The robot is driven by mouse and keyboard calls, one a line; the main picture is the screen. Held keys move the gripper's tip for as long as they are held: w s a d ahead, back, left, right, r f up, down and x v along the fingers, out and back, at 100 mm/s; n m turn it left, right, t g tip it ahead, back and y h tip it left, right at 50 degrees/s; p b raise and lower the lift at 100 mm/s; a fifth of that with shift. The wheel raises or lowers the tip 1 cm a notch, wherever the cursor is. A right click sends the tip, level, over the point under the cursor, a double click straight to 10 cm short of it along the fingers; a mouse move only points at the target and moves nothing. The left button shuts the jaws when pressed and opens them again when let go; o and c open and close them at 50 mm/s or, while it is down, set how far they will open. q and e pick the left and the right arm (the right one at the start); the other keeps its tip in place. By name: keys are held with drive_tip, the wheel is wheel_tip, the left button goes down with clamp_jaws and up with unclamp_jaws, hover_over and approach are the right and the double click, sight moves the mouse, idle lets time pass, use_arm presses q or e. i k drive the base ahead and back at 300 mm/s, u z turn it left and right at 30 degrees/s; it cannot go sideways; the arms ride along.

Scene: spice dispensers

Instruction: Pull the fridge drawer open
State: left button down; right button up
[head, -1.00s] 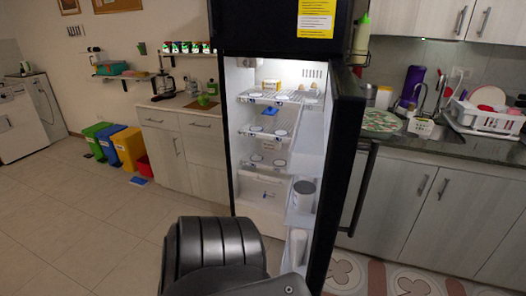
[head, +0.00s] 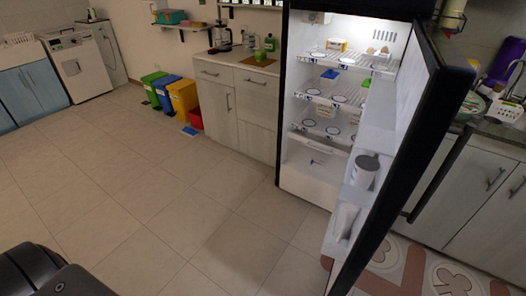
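The fridge (head: 310,188) stands at the right of centre with its black-edged door (head: 410,150) swung open toward the right. Its white drawer (head: 318,158) is at the bottom of the lit interior, below the wire shelves (head: 335,97). The drawer's front is small in view and I cannot tell exactly how far out it sits. A dark part of my own arm shows at the bottom left corner, well away from the fridge. Neither gripper is in view.
The open door carries a grey-lidded canister (head: 364,172) and borders the fridge's right side. Bins, including a yellow one (head: 183,98), stand by the cabinets (head: 238,108) at the left. The tiled floor (head: 160,195) in front is clear.

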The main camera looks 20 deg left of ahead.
sight(308, 143)
drive_tip(key=u, duration=1.45)
drive_tip(key=i, duration=2.65)
drive_tip(key=z, duration=3.55)
